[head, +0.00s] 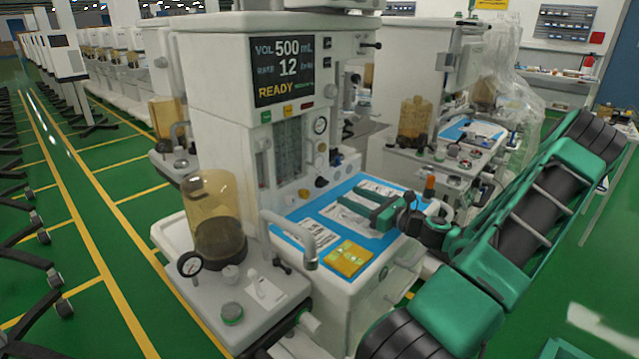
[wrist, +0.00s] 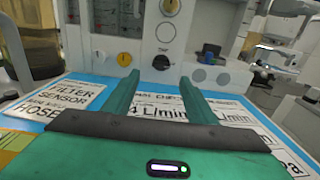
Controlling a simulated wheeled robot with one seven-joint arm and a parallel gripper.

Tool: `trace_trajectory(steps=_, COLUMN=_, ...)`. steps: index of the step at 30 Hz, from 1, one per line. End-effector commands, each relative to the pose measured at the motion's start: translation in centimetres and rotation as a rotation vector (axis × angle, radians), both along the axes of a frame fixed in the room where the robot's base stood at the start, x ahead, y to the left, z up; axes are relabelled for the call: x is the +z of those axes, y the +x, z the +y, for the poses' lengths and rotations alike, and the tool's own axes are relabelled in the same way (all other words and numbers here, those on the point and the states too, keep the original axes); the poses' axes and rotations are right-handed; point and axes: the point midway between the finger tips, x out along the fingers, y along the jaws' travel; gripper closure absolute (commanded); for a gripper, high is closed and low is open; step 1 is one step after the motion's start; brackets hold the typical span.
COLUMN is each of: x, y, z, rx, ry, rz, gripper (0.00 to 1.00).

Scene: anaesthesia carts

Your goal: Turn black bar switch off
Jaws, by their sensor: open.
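A black knob with a bar-like grip (wrist: 162,62) sits low on the white front panel of the anaesthesia cart in the wrist view, between and beyond my fingertips. In the head view a small black knob (head: 321,181) shows at the panel's lower edge. The bar's exact angle is too small to tell. My gripper (head: 346,205) is open and empty over the blue work surface, its green fingers pointing at the panel. In the wrist view my gripper (wrist: 170,72) has its two fingers well apart, short of the knob and not touching it.
An amber canister (head: 216,205) stands at the left. A display (head: 284,71) reads READY.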

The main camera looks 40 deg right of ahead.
Motion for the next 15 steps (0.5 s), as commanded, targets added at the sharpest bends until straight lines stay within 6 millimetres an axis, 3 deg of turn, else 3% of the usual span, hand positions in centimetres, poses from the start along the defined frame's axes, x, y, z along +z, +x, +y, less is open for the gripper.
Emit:
trace_trajectory(steps=7, x=0.0, y=1.4, z=-0.2, rx=-0.005, ry=0.001, rz=0.000, gripper=0.48)
trace_trajectory(steps=15, x=0.0, y=6.0, z=0.3, rx=-0.007, ry=0.000, rz=-0.001, gripper=0.48)
